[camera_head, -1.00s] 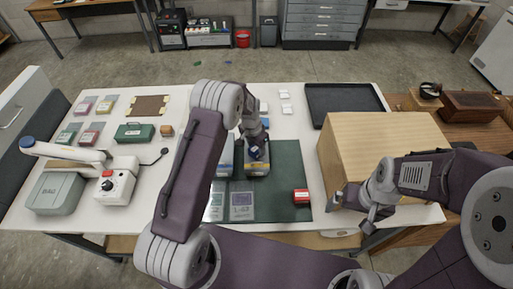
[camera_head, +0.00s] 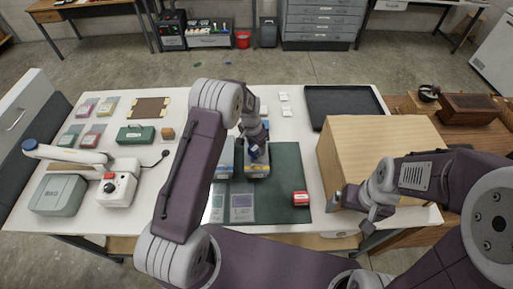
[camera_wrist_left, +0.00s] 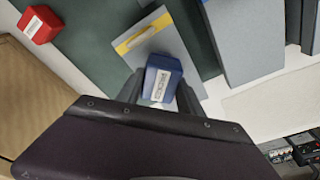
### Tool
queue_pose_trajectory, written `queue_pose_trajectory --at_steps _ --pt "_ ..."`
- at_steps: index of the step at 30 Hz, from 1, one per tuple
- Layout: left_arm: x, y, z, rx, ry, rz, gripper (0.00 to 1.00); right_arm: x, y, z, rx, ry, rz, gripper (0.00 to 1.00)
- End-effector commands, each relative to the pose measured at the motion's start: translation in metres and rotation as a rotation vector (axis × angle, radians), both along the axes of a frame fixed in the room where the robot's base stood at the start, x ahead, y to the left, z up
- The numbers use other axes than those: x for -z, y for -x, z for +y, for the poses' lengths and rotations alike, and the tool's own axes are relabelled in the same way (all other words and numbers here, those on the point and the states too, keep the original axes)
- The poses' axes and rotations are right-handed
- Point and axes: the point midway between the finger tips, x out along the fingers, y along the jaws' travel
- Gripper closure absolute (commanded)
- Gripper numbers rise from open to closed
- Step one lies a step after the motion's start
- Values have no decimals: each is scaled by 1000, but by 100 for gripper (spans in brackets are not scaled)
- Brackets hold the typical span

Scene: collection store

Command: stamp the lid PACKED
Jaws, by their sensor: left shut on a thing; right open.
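My left gripper (camera_head: 254,153) is shut on a blue stamp block (camera_wrist_left: 163,80) with a white label, whose small rotated lettering I cannot read surely. The stamp is over a grey box lid (camera_wrist_left: 165,47) with a yellow strip, which also shows in the head view (camera_head: 257,172) on the dark green mat (camera_head: 288,165). Whether the stamp touches the lid I cannot tell. A red block with a white label (camera_head: 300,198) stands on the mat to the right; it also shows in the wrist view (camera_wrist_left: 40,25). My right gripper (camera_head: 352,208) is open and empty beside the wooden box.
A large wooden box (camera_head: 378,150) stands right of the mat, with a black tray (camera_head: 343,100) behind it. Another grey box (camera_wrist_left: 245,38) lies beside the lid. A grey machine (camera_head: 60,194) and a control box with a red button (camera_head: 117,190) stand at left.

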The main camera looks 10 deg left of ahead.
Motion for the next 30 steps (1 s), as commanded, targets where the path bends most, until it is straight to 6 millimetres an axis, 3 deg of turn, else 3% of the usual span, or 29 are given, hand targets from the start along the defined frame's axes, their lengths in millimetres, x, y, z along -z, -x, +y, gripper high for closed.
queue_pose_trajectory --at_steps 12,30 --pt "-46 0 0 0 0 -2 82 -31 0 0 0 0 0 0" --pt "-46 -1 0 0 0 -2 82 -31 0 0 0 0 0 0"
